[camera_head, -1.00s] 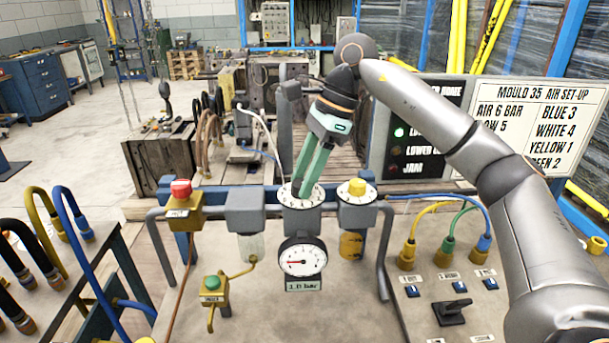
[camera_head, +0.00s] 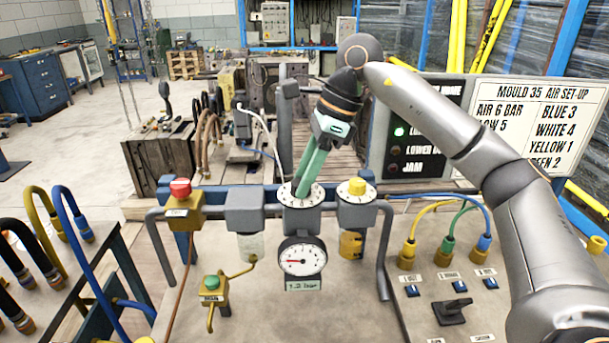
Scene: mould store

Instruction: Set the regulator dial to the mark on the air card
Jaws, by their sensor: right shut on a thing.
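My right gripper (camera_head: 303,189) reaches down with its green fingers shut on the regulator dial (camera_head: 289,198), a knob with a white marked ring on the air unit. The fingers hide most of the knob. Below it, the round pressure gauge (camera_head: 303,261) has a red needle pointing left. The readout (camera_head: 302,285) under the gauge looks like 1.3 bar. The air card (camera_head: 534,122), headed MOULD 35 AIR SET-UP, reads AIR 6 BAR, with further lines partly covered by my right arm. My left gripper is not in view.
A yellow-topped knob (camera_head: 357,187) with its own white ring stands just right of the dial. A red button (camera_head: 181,189) on a yellow box is at the left. A grey rail frames the unit. Yellow, green and blue hoses (camera_head: 450,248) and switches are at the right.

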